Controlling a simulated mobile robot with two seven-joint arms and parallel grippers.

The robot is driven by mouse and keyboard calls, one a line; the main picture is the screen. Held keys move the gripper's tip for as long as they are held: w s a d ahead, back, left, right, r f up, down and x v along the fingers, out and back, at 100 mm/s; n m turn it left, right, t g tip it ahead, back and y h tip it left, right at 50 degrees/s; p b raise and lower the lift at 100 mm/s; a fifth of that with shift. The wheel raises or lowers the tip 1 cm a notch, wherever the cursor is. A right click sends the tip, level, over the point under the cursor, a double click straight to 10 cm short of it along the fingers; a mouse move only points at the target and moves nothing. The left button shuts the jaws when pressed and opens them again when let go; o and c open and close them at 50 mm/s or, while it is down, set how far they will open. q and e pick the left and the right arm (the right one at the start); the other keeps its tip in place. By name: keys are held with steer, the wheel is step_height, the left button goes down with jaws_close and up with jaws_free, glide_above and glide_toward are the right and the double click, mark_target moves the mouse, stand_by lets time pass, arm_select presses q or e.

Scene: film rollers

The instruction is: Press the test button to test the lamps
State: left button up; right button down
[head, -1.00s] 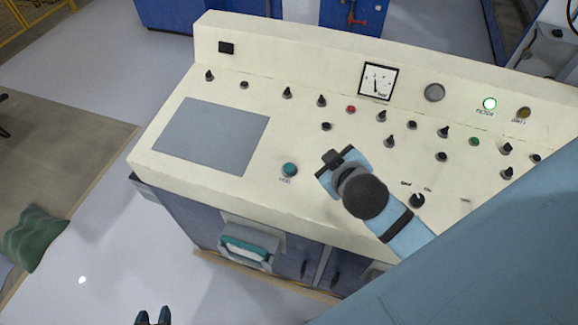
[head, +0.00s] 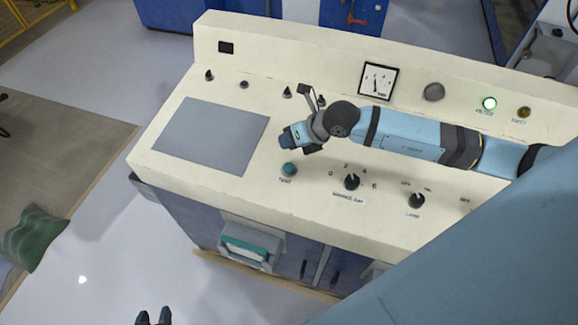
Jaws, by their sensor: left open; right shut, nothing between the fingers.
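The teal test button (head: 289,169) sits near the front of the cream control panel (head: 250,192), right of a grey plate, with a small label below it. My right gripper (head: 292,138) is shut and empty. In the picture it is just above the button, and the button shows uncovered. I cannot tell its height over the panel. A green lamp (head: 489,103) is lit, and an amber lamp (head: 524,112) beside it looks dim. My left gripper (head: 153,317) is open at the bottom edge, apart from the panel and only partly in view.
Two rotary knobs (head: 352,182) (head: 416,201) stand right of the button. A gauge (head: 378,81) and a round grey fitting (head: 434,92) are on the raised back. My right arm hides several panel controls. The grey plate (head: 211,136) is clear.

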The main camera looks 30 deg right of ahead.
steer(key=shift+d+f, duration=0.15)
steer(key=b, duration=0.5)
glide_above(290, 167)
step_height(290, 167, down, 8)
steer(key=shift+r, duration=0.25)
steer(key=shift+f+b, duration=0.45)
steer(key=shift+f, duration=0.1)
steer(key=shift+f, duration=0.1)
stand_by(1.3)
steer(key=shift+f+b, duration=0.3)
